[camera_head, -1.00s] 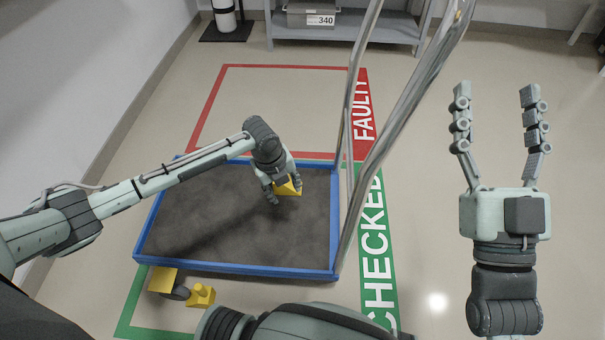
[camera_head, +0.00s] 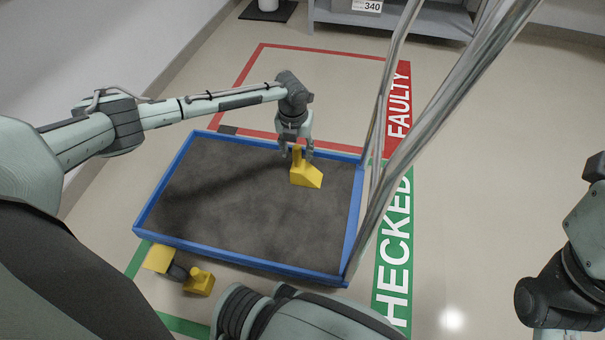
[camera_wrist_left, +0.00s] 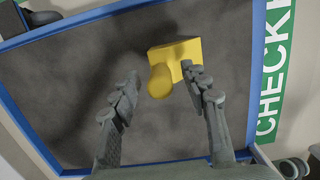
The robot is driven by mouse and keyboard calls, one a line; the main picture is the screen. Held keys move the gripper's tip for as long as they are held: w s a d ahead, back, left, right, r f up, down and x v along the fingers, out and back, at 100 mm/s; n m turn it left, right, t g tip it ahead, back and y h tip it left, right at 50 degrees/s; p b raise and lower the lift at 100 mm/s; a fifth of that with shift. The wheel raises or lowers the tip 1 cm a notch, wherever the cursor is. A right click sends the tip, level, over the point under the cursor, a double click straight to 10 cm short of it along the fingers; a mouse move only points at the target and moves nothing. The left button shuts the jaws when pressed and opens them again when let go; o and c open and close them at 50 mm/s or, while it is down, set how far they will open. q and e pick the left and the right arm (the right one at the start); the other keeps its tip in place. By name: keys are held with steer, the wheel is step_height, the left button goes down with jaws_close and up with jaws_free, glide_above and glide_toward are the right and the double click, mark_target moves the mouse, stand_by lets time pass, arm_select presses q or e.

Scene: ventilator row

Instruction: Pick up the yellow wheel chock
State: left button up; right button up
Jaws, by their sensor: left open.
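The yellow wheel chock (camera_head: 307,177), a wedge with an upright round-ended grip, is on the dark deck of the blue-edged cart (camera_head: 245,267). My left gripper (camera_head: 296,153) is open at the chock's grip. In the left wrist view the chock (camera_wrist_left: 171,55) has its grip end between the spread fingertips of my left gripper (camera_wrist_left: 160,76). The right finger overlaps the chock's edge; I cannot tell whether it touches.
The cart's shiny metal handle (camera_head: 448,100) rises on its right side. A red FAULTY floor zone (camera_head: 398,105) lies beyond, a green CHECKED strip (camera_head: 394,260) at right. A grey shelf (camera_head: 400,20) stands behind.

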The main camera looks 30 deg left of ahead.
arm_select(q)
steer(key=shift+c, duration=0.2)
jaws_close()
steer(key=shift+w, duration=0.1)
